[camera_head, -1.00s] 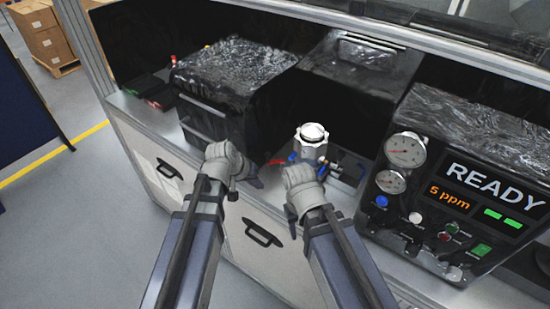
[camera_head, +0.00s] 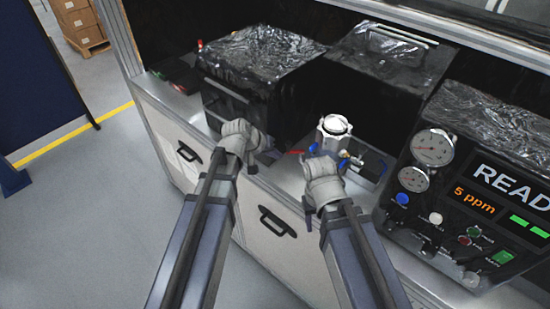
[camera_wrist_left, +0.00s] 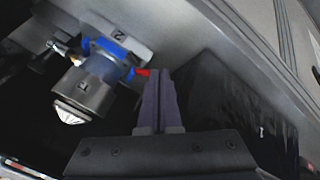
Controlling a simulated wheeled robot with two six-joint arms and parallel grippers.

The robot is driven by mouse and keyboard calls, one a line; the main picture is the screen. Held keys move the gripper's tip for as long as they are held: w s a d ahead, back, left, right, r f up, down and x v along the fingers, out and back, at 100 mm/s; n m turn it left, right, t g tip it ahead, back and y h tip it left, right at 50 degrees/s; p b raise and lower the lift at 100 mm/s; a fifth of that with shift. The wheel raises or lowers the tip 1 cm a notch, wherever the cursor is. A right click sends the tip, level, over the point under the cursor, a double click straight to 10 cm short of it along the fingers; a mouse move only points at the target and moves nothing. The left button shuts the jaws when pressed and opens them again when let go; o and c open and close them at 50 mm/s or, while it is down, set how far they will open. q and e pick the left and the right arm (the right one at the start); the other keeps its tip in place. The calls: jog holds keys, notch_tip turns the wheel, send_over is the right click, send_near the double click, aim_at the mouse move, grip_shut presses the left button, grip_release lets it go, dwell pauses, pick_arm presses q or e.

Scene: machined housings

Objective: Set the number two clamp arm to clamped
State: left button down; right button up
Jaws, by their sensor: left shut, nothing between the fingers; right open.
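A silver machined housing (camera_head: 334,135) with a white faceted top stands in a fixture on the bench, and shows tilted in the left wrist view (camera_wrist_left: 82,90). A red-tipped arm (camera_head: 295,152) sticks out to its left; its red tip also shows in the left wrist view (camera_wrist_left: 143,73). Blue parts (camera_wrist_left: 112,47) sit around the housing.
A black film-topped box (camera_head: 262,50) stands behind my left gripper. A gauge panel (camera_head: 470,190) reading READY stands to the right. Another dark box (camera_head: 385,55) is behind the housing. Cabinet handles (camera_head: 278,222) are on the bench front.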

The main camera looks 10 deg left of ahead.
aim_at(304, 161)
pick_arm(q)
jog(key=b+x, duration=0.4)
jog(key=x, duration=0.2)
jog(key=shift+w+f, duration=0.1)
jog(key=shift+f, duration=0.25)
jog(key=shift+w+d+r, duration=0.1)
jog(key=shift+d+r, duration=0.05)
jog(key=shift+d, duration=0.45)
jog(key=shift+w+d+r, duration=0.1)
jog(key=shift+d+r, duration=0.05)
jog(key=shift+d, duration=0.45)
jog(key=shift+w+d, duration=0.1)
jog(key=shift+d, duration=0.7)
jog(key=shift+d+n+t+y, duration=0.3)
jog(key=shift+n+y, duration=0.1)
jog(key=shift+n, duration=0.2)
jog(key=shift+s+d+n+t+y, duration=0.3)
jog(key=shift+d+n+y, duration=0.15)
jog(key=shift+n, duration=0.35)
jog(key=n+y, duration=0.1)
jog(key=d+n+y, duration=0.1)
jog(key=n, duration=0.1)
jog(key=shift+w+d, duration=0.1)
jog(key=shift+d, duration=0.2)
jog(key=shift+w+d, duration=0.1)
jog(key=shift+d, duration=0.5)
